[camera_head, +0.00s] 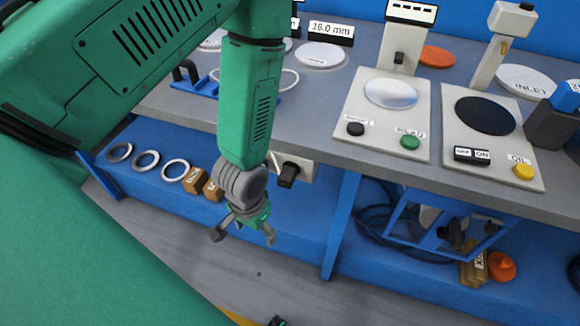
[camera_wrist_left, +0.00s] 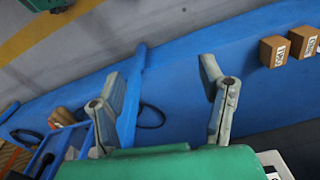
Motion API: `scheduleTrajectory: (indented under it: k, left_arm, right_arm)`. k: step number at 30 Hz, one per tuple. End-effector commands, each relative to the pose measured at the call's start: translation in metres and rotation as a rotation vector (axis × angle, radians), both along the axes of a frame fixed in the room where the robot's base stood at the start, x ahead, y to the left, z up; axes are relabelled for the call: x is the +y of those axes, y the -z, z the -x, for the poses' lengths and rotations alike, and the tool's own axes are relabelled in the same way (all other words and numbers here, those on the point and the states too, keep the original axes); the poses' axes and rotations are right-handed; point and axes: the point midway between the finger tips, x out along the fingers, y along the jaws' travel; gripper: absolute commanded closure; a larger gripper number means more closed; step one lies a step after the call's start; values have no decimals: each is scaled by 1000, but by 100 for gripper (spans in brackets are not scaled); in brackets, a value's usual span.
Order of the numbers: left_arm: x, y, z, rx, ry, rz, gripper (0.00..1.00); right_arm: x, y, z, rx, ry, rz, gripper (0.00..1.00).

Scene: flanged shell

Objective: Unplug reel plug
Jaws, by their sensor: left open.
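A black plug (camera_head: 289,173) sits at a white outlet plate (camera_head: 303,166) on the bench front, below the worktop edge. The cable reel (camera_head: 427,222) with its blue frame stands on the lower shelf to the right, with dark cable beside it. My left gripper (camera_head: 243,232) hangs below and left of the plug, apart from it, with spread fingers and nothing between them. In the left wrist view the open fingers (camera_wrist_left: 164,95) point over the blue shelf. A white corner, probably the outlet plate (camera_wrist_left: 276,164), shows at the lower right there; the plug is not clear. I cannot make out my right gripper.
The grey worktop (camera_head: 310,95) overhangs the blue lower shelf (camera_head: 305,213). A blue post (camera_head: 341,225) stands between plug and reel. Several metal rings and wooden blocks (camera_head: 194,181) lie left of my gripper. Two instrument panels (camera_head: 381,125) stand on the worktop. The floor in front is mostly clear.

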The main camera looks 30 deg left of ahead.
Motion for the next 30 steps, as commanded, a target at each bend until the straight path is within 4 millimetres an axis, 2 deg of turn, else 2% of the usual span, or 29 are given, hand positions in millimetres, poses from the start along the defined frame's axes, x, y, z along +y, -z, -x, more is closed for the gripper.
scheduleTrajectory:
  k: [1, 6, 9, 12, 17, 30]
  left_arm:
    - [-1, -36, -31, -12, -28, 3, 36]
    - [-4, -108, -92, 6, -108, 9, 36]
    - [-5, -141, -113, 18, -140, 9, 36]
    - [-7, -163, -127, 25, -160, 7, 36]
    - [-8, -175, -133, 33, -174, 5, 36]
    - [-7, -169, -132, 34, -173, 6, 36]
  right_arm:
    - [0, -22, 0, -1, 0, 0, 60]
    - [0, -49, -1, -1, 0, 0, 60]
    - [0, -59, 0, -1, 0, 0, 60]
    - [0, -64, 0, 0, 0, 0, 60]
    - [0, -66, 0, 0, 0, 0, 60]
    - [0, -60, 0, 0, 0, 0, 60]
